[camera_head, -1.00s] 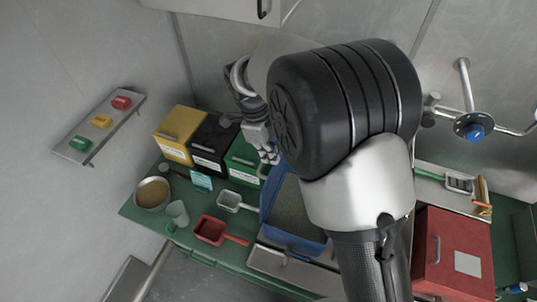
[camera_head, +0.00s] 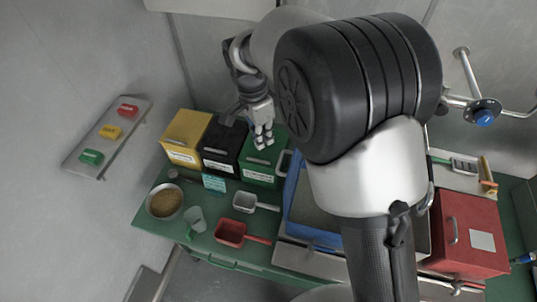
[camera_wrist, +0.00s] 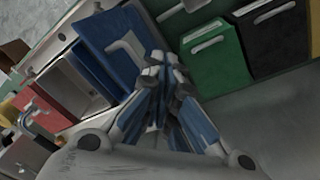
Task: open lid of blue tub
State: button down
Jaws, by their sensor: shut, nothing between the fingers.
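A blue surface with a pale bar handle, which I take for the blue tub (camera_wrist: 108,42), shows at upper left in the wrist view, beside the green bin (camera_wrist: 215,62). I cannot tell whether its lid is up. In the head view a blue container with a grey inside (camera_head: 294,198) stands right of the green bin (camera_head: 258,174), largely hidden by my arm. My gripper (camera_head: 263,140) is shut and empty, over the back of the green bin. The wrist view shows its fingertips (camera_wrist: 162,72) together, apart from the handle.
Yellow (camera_head: 184,139) and black (camera_head: 222,146) bins stand left of the green one. A red box (camera_head: 468,234) stands at the right. A white scoop (camera_head: 245,202), a red scoop (camera_head: 230,232) and a bowl (camera_head: 164,201) lie in front. The air above the scoops is clear.

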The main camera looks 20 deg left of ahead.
notch_tip(320, 180, down, 7)
jog(key=d+n+y+b, duration=0.1)
jog(key=n+y, duration=0.1)
jog(key=n, duration=2.5)
jog(key=shift+s+d, duration=0.25)
jog(key=shift+d, duration=0.1)
